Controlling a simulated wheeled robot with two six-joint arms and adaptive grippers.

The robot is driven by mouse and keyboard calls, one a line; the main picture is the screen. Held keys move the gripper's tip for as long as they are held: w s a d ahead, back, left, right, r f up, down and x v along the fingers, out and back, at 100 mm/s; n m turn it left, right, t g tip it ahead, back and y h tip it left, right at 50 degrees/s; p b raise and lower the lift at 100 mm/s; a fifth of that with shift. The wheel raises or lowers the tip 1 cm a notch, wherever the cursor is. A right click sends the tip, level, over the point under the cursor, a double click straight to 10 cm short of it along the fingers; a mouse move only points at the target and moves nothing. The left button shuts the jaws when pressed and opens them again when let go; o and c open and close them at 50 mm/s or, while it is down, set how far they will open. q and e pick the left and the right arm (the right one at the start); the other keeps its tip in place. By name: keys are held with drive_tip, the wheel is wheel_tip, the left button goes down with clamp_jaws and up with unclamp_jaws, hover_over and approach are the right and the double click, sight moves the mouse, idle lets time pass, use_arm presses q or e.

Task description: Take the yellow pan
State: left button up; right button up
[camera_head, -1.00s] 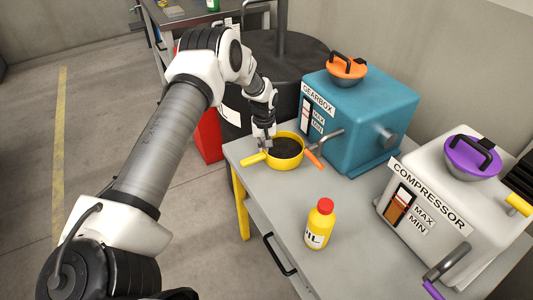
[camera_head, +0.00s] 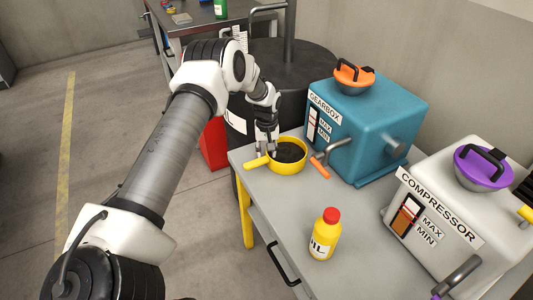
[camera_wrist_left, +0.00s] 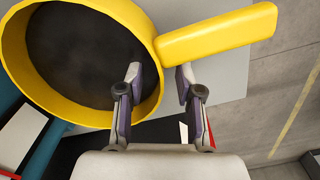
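The yellow pan (camera_head: 302,164) sits on the grey table near its far left corner, with a dark inside and a yellow handle (camera_head: 256,162) to the left. My left gripper (camera_head: 267,152) is down at the pan's rim beside the handle. In the left wrist view the left gripper (camera_wrist_left: 158,78) is open. One finger is over the dark inside of the pan (camera_wrist_left: 75,110) and the other is outside, beside the handle (camera_wrist_left: 215,33). The rim passes between them with a gap. My right gripper is not in view.
A blue gearbox (camera_head: 377,115) and an orange-handled valve (camera_head: 321,168) stand right of the pan. A yellow bottle with a red cap (camera_head: 325,236) and a white compressor (camera_head: 455,190) are nearer. A dark drum (camera_head: 300,65) stands behind the table (camera_head: 280,208).

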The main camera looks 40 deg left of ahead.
use_arm(q)
wheel_tip(320, 180, up, 12)
drive_tip(key=shift+f, duration=0.25)
drive_tip(key=shift+a, duration=0.1)
